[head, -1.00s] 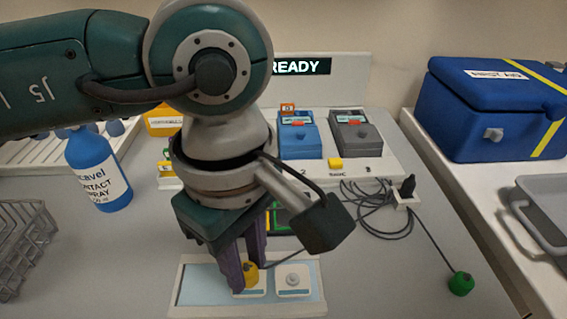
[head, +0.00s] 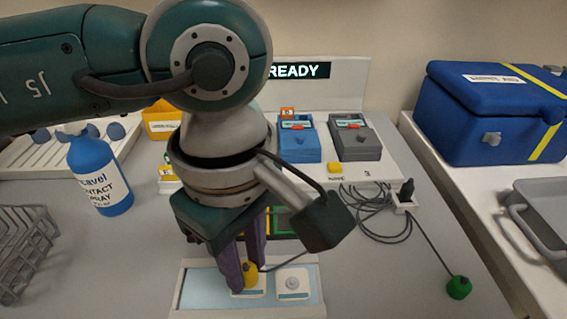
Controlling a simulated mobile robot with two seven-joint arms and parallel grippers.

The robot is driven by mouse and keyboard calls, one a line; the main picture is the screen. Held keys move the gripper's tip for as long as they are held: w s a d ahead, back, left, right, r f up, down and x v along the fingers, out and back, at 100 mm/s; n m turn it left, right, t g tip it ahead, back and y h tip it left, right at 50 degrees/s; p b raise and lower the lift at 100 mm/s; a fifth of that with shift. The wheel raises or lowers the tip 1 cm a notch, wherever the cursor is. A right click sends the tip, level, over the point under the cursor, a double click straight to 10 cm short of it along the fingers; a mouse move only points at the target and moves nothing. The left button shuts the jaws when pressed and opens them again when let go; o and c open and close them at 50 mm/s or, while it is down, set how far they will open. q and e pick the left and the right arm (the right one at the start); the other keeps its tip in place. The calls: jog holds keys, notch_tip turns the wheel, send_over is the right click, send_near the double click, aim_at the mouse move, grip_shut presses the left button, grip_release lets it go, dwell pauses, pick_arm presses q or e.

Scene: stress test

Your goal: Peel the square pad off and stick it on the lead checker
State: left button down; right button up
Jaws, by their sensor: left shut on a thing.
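My left gripper (head: 246,275) is shut on a yellow lead end (head: 251,274), low over the pad card (head: 200,290). A thin dark cable runs from the lead end to the right. A white pad with a blue strip (head: 250,293) lies directly under the lead end; whether they are joined I cannot tell. A second pad (head: 293,283) with a round grey stud lies to its right on the card. A dark device with a green-edged screen (head: 284,222) stands behind, mostly hidden by my arm; I cannot tell if it is the lead checker. My right gripper is not in view.
A station with a READY display (head: 297,71), a blue unit (head: 298,140) and a grey unit (head: 354,139) stands behind. A green lead end (head: 459,287) lies right. A spray bottle (head: 98,172) and wire basket (head: 22,250) stand left, a blue box (head: 490,110) right.

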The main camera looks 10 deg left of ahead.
pick_arm(q)
jog(key=shift+r+p, duration=1.65)
jog(key=shift+r, duration=0.75)
